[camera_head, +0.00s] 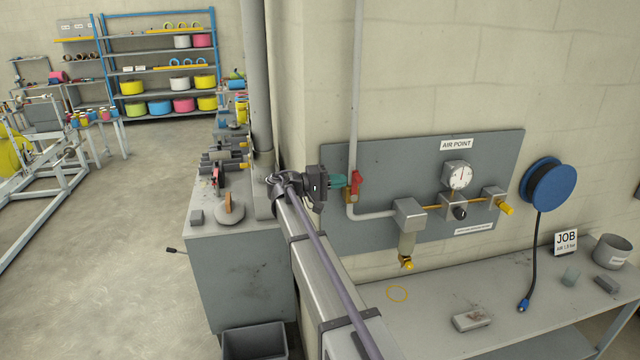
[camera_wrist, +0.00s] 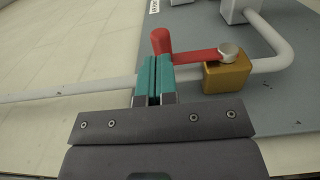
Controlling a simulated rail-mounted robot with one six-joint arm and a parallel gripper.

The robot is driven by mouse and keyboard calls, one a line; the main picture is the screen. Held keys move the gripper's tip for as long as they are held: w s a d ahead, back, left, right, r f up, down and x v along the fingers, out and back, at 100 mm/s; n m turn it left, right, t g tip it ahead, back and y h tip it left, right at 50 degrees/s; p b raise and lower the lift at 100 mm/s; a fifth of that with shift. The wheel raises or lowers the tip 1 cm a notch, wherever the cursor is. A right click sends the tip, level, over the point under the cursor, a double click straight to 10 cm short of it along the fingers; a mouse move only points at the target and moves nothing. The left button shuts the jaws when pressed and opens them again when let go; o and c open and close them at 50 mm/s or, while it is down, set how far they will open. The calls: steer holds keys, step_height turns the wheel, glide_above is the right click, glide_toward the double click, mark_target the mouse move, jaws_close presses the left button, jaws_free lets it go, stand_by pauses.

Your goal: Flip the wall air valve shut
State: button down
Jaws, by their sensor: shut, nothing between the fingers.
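The wall air valve has a red lever (camera_head: 357,183) and a brass body (camera_head: 349,197) on the vertical pipe at the left of the grey wall panel. In the wrist view the red lever (camera_wrist: 196,56) reaches from its round pivot above the brass body (camera_wrist: 227,76) to a thick red grip end, roughly along the pipe. My gripper (camera_head: 341,180) is at the left of the lever. In the wrist view my gripper's teal fingers (camera_wrist: 155,73) are together and empty, right by the lever's grip end and partly covering it. Whether they touch it I cannot tell.
The white pipe (camera_head: 355,100) runs down the wall and bends right to a regulator with a gauge (camera_head: 460,176). A bench (camera_head: 440,318) stands below the panel (camera_head: 345,234). A blue hose reel (camera_head: 548,185) hangs at the right. A grey cabinet (camera_head: 240,285) stands at the left.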

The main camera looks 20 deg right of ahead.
steer(key=shift+s+d, duration=0.15)
steer(key=shift+d, duration=1.05)
steer(key=shift+d+r, duration=0.1)
steer(key=shift+d, duration=0.1)
